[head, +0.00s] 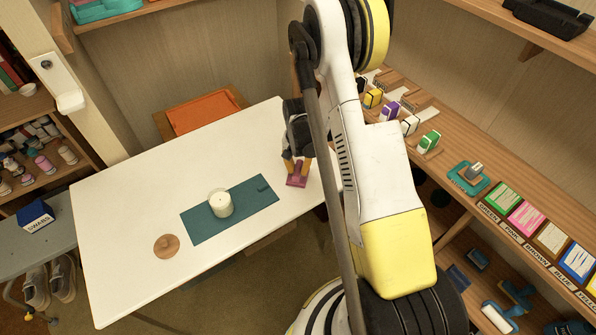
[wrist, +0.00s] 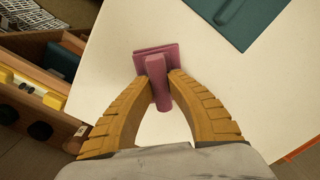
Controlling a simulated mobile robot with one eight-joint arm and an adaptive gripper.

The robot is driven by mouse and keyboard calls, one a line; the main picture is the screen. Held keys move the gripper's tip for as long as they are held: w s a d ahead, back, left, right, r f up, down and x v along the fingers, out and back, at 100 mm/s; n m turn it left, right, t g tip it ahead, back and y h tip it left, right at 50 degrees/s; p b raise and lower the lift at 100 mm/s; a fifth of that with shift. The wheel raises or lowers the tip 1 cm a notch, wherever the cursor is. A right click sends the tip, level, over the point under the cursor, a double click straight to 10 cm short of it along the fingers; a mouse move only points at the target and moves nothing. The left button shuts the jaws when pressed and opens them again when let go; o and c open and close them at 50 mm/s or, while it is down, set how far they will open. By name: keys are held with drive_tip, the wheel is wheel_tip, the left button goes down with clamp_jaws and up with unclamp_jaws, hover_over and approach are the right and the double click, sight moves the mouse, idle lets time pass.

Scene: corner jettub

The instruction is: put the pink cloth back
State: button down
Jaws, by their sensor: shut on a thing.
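My gripper (wrist: 160,82) is shut on a pink piece (wrist: 155,62), which I take to be the pink cloth. It has a flat slab and a stub-like grip between the fingers. In the head view, the pink cloth (head: 297,180) is at the right end of the white table (head: 130,205), with my gripper (head: 297,164) above it. I cannot tell whether it touches the table. On the right shelf, a pink-and-white square (head: 526,218) sits behind a label reading PINK, between green and brown ones.
A teal mat (head: 200,232) with a white candle (head: 220,203) lies on the table, beside a round wooden disc (head: 166,246). The right shelf holds several small coloured boxes and a teal holder (head: 468,178). An orange tray (head: 202,111) is behind the table.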

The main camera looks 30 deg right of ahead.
drive_tip(key=shift+r, duration=0.1)
drive_tip(key=shift+f, duration=0.25)
drive_tip(key=c, duration=1.4)
unclamp_jaws()
drive_tip(key=shift+r, duration=0.1)
drive_tip(key=shift+r, duration=0.1)
